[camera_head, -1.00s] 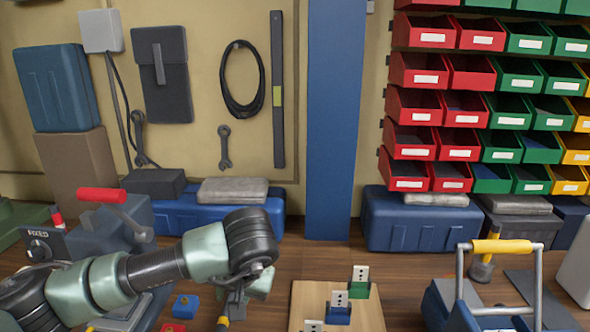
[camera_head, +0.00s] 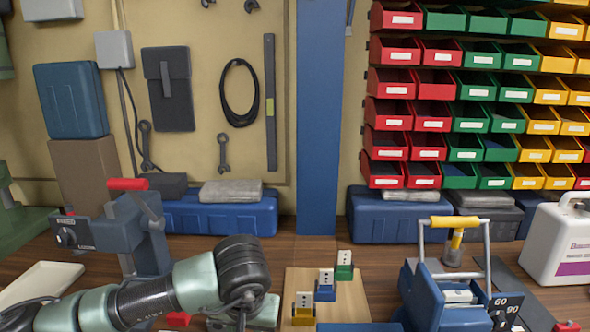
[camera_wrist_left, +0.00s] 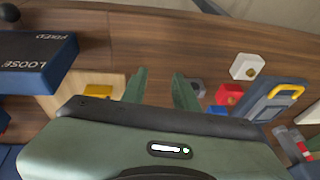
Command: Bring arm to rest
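My left arm comes in from the left in the head view, with its dark-banded wrist low over the bench. The left gripper's fingers are not clear there. In the left wrist view the two green fingers of my left gripper (camera_wrist_left: 160,90) stand apart with nothing between them but bare bench behind. My right gripper is not in view. A yellow socket box (camera_head: 303,315), a blue one (camera_head: 325,291) and a green one (camera_head: 344,270), each with a white plate, stand in a slanting row on a wooden board (camera_head: 352,306).
A blue caddy (camera_head: 430,300) with a yellow-gripped handle stands right of the board. A white jug (camera_head: 562,245) stands at far right. A FIXED/LOOSE sign block (camera_wrist_left: 35,62) is at left in the wrist view. Small red and blue blocks lie on the bench.

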